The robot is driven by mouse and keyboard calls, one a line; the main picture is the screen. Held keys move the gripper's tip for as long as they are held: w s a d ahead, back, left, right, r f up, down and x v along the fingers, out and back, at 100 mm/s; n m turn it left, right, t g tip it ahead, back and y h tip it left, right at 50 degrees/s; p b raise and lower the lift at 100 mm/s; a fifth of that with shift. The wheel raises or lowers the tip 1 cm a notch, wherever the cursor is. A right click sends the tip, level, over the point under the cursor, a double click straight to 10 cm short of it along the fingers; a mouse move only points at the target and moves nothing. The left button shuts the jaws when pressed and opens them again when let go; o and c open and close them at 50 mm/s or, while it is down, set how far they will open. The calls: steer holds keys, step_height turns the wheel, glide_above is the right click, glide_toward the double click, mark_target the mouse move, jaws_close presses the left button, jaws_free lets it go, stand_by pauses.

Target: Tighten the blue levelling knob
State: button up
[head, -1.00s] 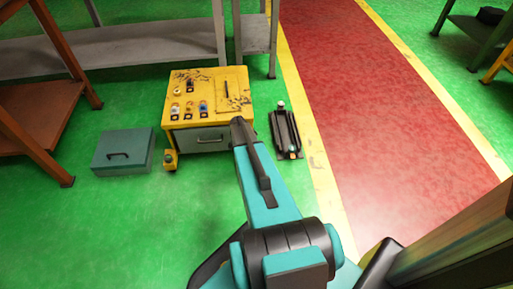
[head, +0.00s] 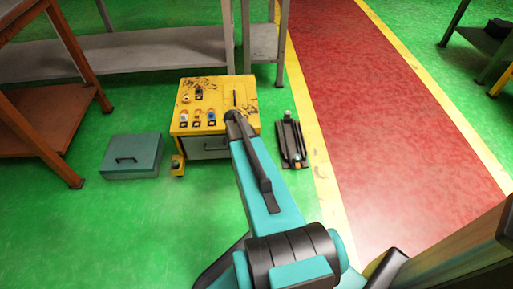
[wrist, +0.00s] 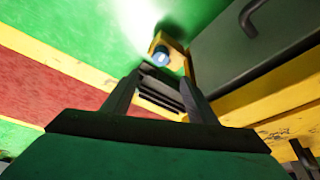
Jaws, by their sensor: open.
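In the wrist view a round blue knob (wrist: 161,57) with a pale face sits on a small yellow bracket (wrist: 178,52). The bracket stands beside the grey drawer, low near the green floor. In the head view a small yellow foot (head: 178,166) shows at the yellow cabinet's (head: 183,127) lower front left; the knob's colour is unclear there. My gripper (wrist: 165,76) is open and empty. In the wrist view the knob appears beyond its fingertips, apparently not touched. In the head view my gripper's end (head: 234,118) is near the cabinet's front edge and hides part of it.
Several small controls, one blue (head: 211,116), are on the cabinet top. The drawer (head: 203,147) is shut. A teal box (head: 132,156) lies left of the cabinet, a black jack-like item (head: 290,142) right. A grey bench (head: 150,52) stands behind. The front-left floor is clear.

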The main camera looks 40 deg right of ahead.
steer(key=shift+a+r, duration=0.15)
steer(key=shift+r, duration=0.25)
steer(key=s+a+f+n+y, duration=0.1)
steer(key=s+a+f+n, duration=0.15)
steer(key=a, duration=0.45)
steer(key=s+a+f+n+y, duration=0.1)
steer(key=a+f+n, duration=0.2)
steer(key=a, duration=0.3)
steer(key=s+a+f+n+g+y, duration=0.1)
steer(key=s+a+f+n+g, duration=0.1)
steer(key=s+a+n, duration=0.5)
steer(key=s+a+f+n+g+y, duration=0.1)
steer(key=s+a+f+n, duration=0.4)
steer(key=s+a, duration=0.9)
steer(key=a+n+g, duration=0.1)
steer(key=a+n, duration=0.1)
steer(key=a, duration=0.4)
steer(key=shift+s+a+f+n+y, duration=0.15)
steer(key=shift+s+n+y, duration=0.15)
steer(key=shift+n, duration=0.05)
steer(key=shift+c, duration=0.5)
steer(key=c, duration=0.5)
steer(key=shift+o, duration=0.2)
